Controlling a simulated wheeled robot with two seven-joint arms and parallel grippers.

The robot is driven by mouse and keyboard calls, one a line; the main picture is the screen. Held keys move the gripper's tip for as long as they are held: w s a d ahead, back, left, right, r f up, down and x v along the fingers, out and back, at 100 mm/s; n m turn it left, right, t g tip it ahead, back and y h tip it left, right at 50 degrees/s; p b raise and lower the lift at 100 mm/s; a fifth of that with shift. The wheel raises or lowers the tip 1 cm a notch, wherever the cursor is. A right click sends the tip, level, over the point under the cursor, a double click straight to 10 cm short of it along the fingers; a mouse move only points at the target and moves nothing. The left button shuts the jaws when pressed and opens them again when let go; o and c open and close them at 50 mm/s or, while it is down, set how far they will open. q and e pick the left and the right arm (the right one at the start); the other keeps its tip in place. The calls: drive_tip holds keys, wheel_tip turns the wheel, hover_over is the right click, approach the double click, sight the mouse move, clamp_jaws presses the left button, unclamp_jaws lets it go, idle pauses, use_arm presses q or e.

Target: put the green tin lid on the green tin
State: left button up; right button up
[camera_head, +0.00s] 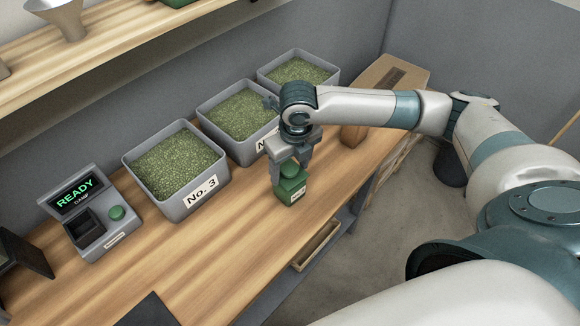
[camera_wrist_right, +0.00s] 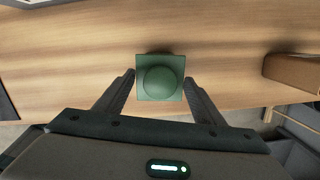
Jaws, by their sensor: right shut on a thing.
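The green tin (camera_head: 291,192), with a white label on its front, stands upright near the front edge of the wooden bench. The green tin lid (camera_wrist_right: 160,80) is square with a round knob and shows from above in the right wrist view. In the head view the lid (camera_head: 289,170) is right over the tin, between my fingers; I cannot tell whether it is fully seated. My right gripper (camera_head: 290,165) points down and is shut on the lid, one finger on each side (camera_wrist_right: 160,88). My left gripper is not in view.
Grey bins of green beans (camera_head: 180,165) stand along the wall behind the tin, one labelled No. 3. A grey device (camera_head: 95,215) reading READY is at the left. A cardboard box (camera_head: 385,85) is at the far right end. The bench front between device and tin is mostly clear.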

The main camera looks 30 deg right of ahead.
drive_tip(key=shift+f+p, duration=0.4)
drive_tip(key=shift+p, duration=0.1)
idle(1.0)
drive_tip(key=o, duration=1.1)
drive_tip(key=shift+r, duration=0.1)
drive_tip(key=shift+r, duration=0.5)
drive_tip(key=shift+s+d+r+b, duration=0.1)
drive_tip(key=shift+s+r+b, duration=0.4)
drive_tip(key=shift+r, duration=2.2)
drive_tip(key=shift+s+r+b, duration=0.15)
drive_tip(key=shift+r+b, duration=0.65)
drive_tip(key=shift+r, duration=1.85)
drive_tip(key=shift+s+d+r+b, duration=0.1)
drive_tip(key=shift+s+r+b, duration=0.4)
drive_tip(key=shift+r, duration=2.2)
drive_tip(key=shift+w, duration=0.15)
